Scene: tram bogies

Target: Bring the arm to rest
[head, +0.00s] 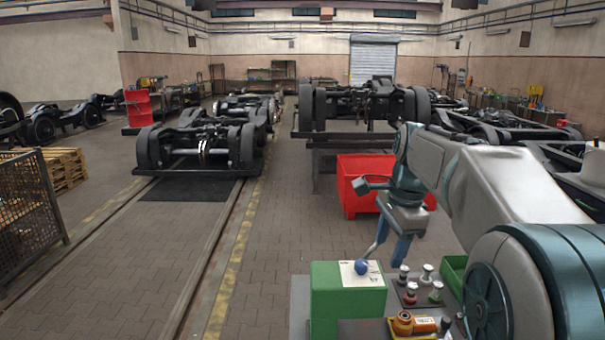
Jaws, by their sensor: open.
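My arm reaches in from the lower right, bends at the wrist and points down. My gripper (387,249) is open, its two blue-grey fingers spread apart and nothing visible between them. It hangs just above and behind the right part of a green box (335,303). A small blue round object (361,267) lies on a white sheet (375,280) on top of the box. The left fingertip appears close to the blue object; I cannot tell whether they touch.
Several small knobbed parts (410,293) stand right of the green box, with an orange item (404,322) in front and a green bin (453,272) farther right. A red bin (360,189) stands behind my gripper.

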